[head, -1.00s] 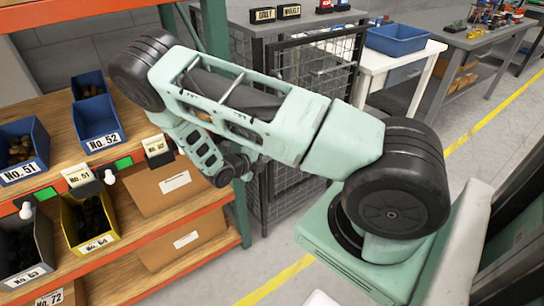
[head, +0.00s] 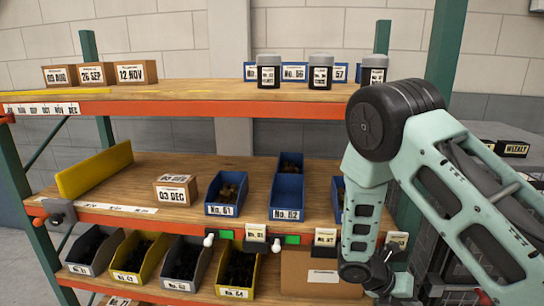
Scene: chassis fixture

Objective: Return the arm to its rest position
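My arm (head: 455,195) fills the right side of the head view, mint green with black joints. Its large black elbow joint (head: 395,115) is raised in front of the right end of the upper shelf. From there the forearm (head: 362,215) hangs down to a dark wrist joint (head: 368,272) near the bottom edge, in front of the lower shelf's right end. I cannot make out gripper fingers in this view. I see no held object. Whether the arm touches the rack cannot be told.
An orange-edged shelf rack (head: 180,108) stands ahead. The middle shelf holds a yellow divider (head: 95,170), a dated box (head: 175,190) and blue bins (head: 287,190). Several more bins (head: 185,265) stand below.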

